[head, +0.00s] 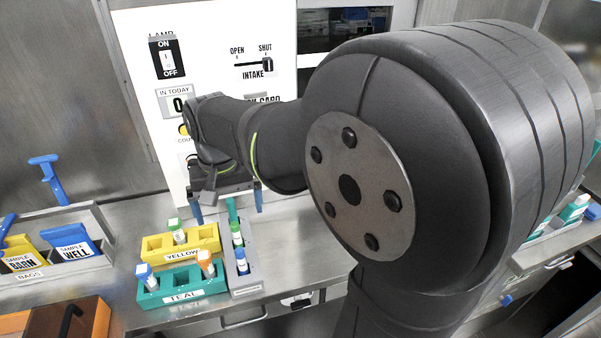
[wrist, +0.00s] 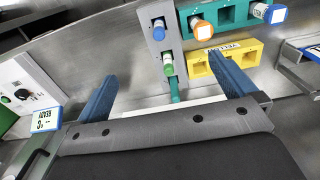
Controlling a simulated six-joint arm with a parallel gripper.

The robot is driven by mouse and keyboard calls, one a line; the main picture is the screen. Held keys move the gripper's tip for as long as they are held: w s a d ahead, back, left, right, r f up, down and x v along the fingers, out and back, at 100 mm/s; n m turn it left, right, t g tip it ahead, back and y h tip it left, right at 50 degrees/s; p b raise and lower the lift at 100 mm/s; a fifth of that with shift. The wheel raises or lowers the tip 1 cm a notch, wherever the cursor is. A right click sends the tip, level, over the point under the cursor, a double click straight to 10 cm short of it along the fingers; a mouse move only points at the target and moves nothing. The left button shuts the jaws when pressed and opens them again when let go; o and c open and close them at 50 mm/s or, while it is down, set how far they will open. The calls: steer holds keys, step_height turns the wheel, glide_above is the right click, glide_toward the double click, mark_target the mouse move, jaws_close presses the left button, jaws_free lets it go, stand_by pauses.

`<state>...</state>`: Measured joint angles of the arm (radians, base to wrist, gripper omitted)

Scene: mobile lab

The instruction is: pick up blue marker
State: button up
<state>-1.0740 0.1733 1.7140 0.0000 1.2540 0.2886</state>
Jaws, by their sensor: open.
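A blue marker-like piece (head: 241,262) stands upright in the front slot of a narrow grey rack (head: 246,291). It also shows in the wrist view (wrist: 158,30), with a green piece (wrist: 168,62) between it and my gripper. My gripper (head: 227,206) is open and empty, with its blue fingers apart above the back end of the grey rack. In the wrist view, the fingers (wrist: 162,80) spread on both sides of the rack's near end. A second blue-topped piece (head: 147,276), with a white label, stands in the teal rack (head: 180,296).
An orange-topped piece (head: 206,264) stands in the teal rack. A yellow rack (head: 160,247) holds a green-topped piece (head: 178,231). A teal piece (head: 232,211) is at the grey rack's back. A control panel (head: 210,65) rises behind. Bag bins (head: 92,222) stand left.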

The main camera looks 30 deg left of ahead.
mark_target(241, 250)
steer(key=shift+c, duration=0.2)
steer(key=c, duration=1.1)
steer(key=shift+f, duration=0.1)
steer(key=f+n, duration=0.1)
steer(key=f, duration=0.3)
steer(key=f+n, duration=0.2)
steer(key=f, duration=0.3)
steer(key=f+n, duration=0.2)
steer(key=f, duration=0.2)
steer(key=shift+w+d+f, duration=0.15)
steer(key=shift+d+f, duration=0.1)
steer(key=shift+d, duration=0.1)
steer(key=shift+a+f, duration=0.15)
steer(key=shift+f, duration=1.15)
steer(key=shift+a+f, duration=0.1)
steer(key=shift+f, duration=1.2)
